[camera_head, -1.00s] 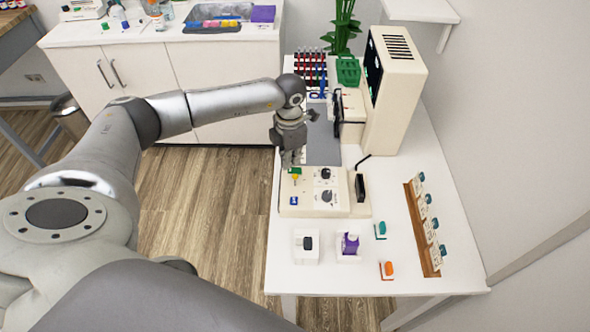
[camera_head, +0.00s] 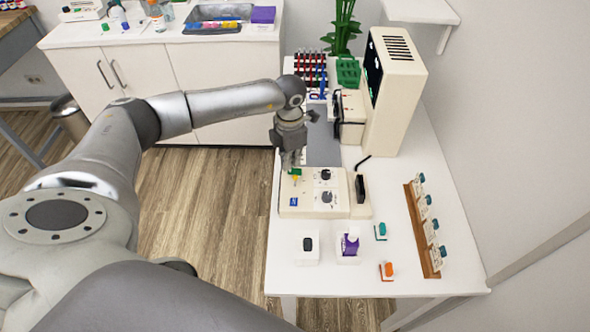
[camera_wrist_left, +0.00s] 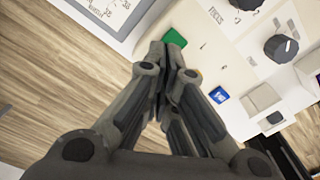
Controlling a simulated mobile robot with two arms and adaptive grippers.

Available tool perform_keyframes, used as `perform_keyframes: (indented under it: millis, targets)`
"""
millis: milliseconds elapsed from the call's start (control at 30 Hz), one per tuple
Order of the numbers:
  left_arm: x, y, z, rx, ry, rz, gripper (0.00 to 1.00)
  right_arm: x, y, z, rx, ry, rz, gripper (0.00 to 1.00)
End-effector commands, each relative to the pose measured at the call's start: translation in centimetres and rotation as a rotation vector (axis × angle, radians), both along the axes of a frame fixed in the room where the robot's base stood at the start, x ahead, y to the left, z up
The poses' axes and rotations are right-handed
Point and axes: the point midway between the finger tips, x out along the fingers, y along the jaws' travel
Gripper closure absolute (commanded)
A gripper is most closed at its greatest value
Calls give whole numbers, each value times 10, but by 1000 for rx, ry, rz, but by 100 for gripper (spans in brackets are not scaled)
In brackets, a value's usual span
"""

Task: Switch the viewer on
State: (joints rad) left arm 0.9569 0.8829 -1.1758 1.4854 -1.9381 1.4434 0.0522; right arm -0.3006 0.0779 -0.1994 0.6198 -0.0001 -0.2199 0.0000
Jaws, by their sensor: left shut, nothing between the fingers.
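A cream control box (camera_head: 312,207) lies on the white table, with two dark knobs, a green part (camera_head: 295,172) at its upper left and a blue square (camera_head: 294,202) below. A yellow piece shows just under the green part. A tall cream unit (camera_head: 400,90) with a dark, obliquely seen face stands behind; I cannot tell which unit is the viewer. My left gripper (camera_head: 291,161) is shut and empty, pointing down just above the green part. In the left wrist view its fingertips (camera_wrist_left: 165,48) are together beside the green part (camera_wrist_left: 174,38); contact is unclear. My right gripper is not in view.
A test tube rack (camera_head: 310,67) and a plant stand behind.

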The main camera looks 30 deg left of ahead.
Motion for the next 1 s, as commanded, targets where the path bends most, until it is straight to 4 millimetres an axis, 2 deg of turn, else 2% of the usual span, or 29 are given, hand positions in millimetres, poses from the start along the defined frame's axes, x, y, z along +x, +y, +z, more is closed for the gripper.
perform_keyframes:
  millis: [1000]
  targets:
    - [0, 0, -14, 0, 0, 0, 100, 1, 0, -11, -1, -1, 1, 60]
